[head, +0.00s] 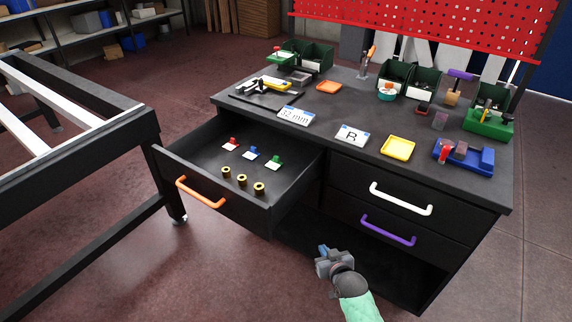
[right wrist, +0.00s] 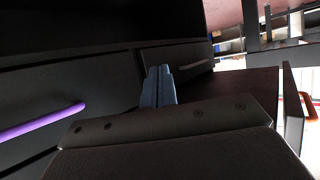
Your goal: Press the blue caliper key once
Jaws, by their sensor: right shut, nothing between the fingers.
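A small blue piece on a white base (head: 250,153) lies in the open drawer, between a red one (head: 231,144) and a green one (head: 274,162). It may be the blue caliper key; its details are too small to tell. My right gripper (head: 323,262) is shut and empty, low in front of the workbench and apart from the drawer pieces. Its closed fingers (right wrist: 158,88) also show in the right wrist view, near the dark drawer fronts. My left gripper is not in view.
The open drawer (head: 290,188) with an orange handle (head: 200,192) juts out left of my right gripper. Several brass rings stand in it. White (head: 400,199) and purple (head: 388,230) handles mark closed drawers. The benchtop holds a "32 mm" sign (head: 294,115), a yellow tray (head: 397,148) and bins.

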